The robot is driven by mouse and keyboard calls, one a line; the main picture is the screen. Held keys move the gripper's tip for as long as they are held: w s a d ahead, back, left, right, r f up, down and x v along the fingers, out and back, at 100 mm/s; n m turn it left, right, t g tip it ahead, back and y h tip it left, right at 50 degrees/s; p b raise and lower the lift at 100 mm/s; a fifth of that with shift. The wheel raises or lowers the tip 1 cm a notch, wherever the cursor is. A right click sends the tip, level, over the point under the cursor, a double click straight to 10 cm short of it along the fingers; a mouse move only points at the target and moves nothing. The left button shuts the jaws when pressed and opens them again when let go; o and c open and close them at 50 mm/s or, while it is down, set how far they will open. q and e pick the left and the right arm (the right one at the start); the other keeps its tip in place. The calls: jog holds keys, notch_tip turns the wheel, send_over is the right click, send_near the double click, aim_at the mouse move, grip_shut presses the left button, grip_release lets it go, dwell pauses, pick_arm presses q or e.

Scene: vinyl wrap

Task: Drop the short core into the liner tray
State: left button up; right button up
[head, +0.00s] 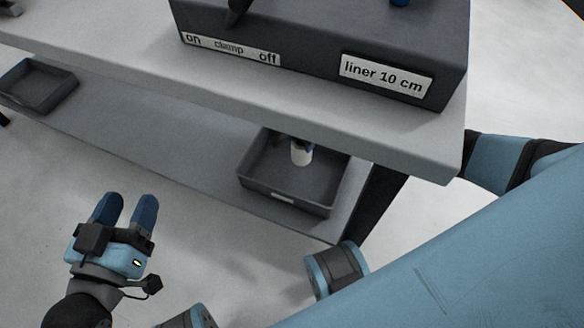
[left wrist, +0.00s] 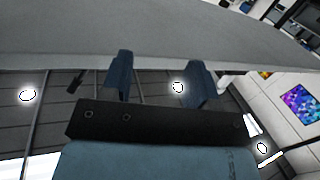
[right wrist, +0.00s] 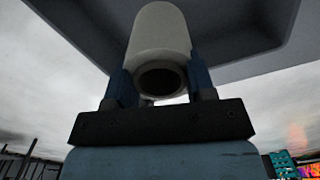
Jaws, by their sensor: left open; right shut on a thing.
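The short core (head: 301,154) is a white hollow tube. In the head view it shows just below the tabletop edge, over the right-hand dark grey tray (head: 258,180) on the lower shelf. The tray's small front label is too small to read. My right gripper (right wrist: 159,72) is shut on the core (right wrist: 160,35), with a blue finger on each side. The core's open end faces the wrist camera. In the head view the tabletop hides most of this gripper. My left gripper (head: 125,210) is open and empty, in front of the shelf at lower left.
The light grey tabletop (head: 150,80) overhangs the lower shelf (head: 140,140). A dark box labelled "liner 10 cm" (head: 330,35) stands on top. Another dark tray (head: 35,85) sits at the shelf's left. A dark table leg (head: 375,205) stands right of the nearer tray.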

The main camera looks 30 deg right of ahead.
pick_arm(q)
jog(key=w+m+b, duration=0.1)
jog(key=b, duration=0.1)
jog(key=w+a+m+t+b, duration=0.1)
jog(key=m+b, duration=0.1)
jog(key=shift+a+r+h, duration=0.1)
jog(key=shift+r+h, duration=0.2)
jog(key=shift+h, duration=0.1)
pick_arm(e)
notch_tip(320, 180, down, 6)
jog(key=shift+r, duration=0.1)
jog(key=o, duration=1.1)
jog(key=shift+c, duration=0.2)
